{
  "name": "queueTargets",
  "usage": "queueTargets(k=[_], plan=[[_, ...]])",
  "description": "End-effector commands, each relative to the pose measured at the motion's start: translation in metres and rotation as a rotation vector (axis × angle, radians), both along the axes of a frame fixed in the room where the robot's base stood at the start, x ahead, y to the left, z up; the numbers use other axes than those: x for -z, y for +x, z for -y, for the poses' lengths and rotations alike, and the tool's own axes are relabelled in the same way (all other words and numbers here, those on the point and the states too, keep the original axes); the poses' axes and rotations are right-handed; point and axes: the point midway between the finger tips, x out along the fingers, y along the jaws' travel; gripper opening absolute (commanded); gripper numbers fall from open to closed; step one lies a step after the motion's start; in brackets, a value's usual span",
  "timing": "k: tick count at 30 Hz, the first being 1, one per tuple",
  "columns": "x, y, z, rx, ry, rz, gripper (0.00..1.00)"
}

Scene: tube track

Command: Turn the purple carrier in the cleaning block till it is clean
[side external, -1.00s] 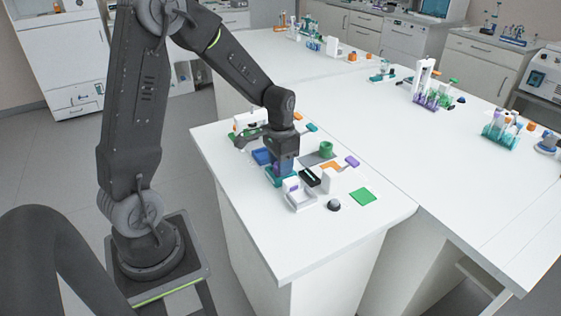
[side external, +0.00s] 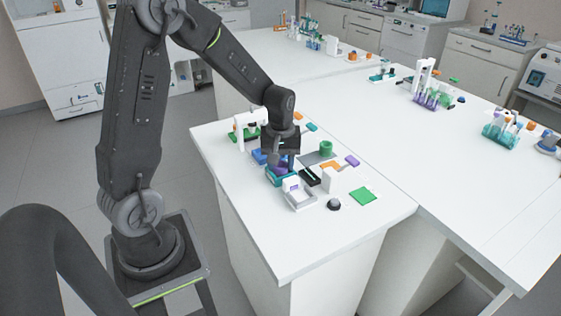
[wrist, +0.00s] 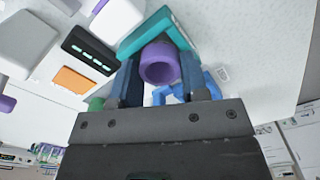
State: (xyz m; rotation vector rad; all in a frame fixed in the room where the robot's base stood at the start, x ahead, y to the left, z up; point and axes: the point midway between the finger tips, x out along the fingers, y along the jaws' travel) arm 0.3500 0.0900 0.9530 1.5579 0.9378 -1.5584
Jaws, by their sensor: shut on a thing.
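The purple carrier (wrist: 160,63) shows in the wrist view as a ring-shaped end between the two dark blue fingers of my gripper (wrist: 159,80). My gripper is shut on it. Beyond it is a teal block (wrist: 143,34), which I take for the cleaning block; the carrier sits at this block. In the side view my gripper (side external: 282,160) points down over the teal block (side external: 273,179), and a bit of purple (side external: 281,170) shows under it. The fingers hide much of the carrier, and I cannot tell how clean it is.
A black block with green marks (wrist: 88,48) and an orange pad (wrist: 73,80) lie beside the teal block. In the side view a white tray (side external: 300,201), a dark knob (side external: 334,204) and a green pad (side external: 362,196) stand nearby.

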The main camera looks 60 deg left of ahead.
Motion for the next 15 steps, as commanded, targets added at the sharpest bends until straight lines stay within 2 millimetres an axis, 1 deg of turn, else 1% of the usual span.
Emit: queueTargets(k=[3, 10, 13, 15], plan=[[-0.0001, 0.0000, 0.0000, -0.051, 0.000, 0.000, 0.26], [-0.0001, 0.0000, 0.0000, -0.052, 0.000, 0.000, 0.26], [-0.0001, 0.0000, 0.0000, -0.006, 0.000, 0.000, 0.26], [-0.0001, 0.0000, 0.0000, 0.074, 0.000, 0.000, 0.26]])
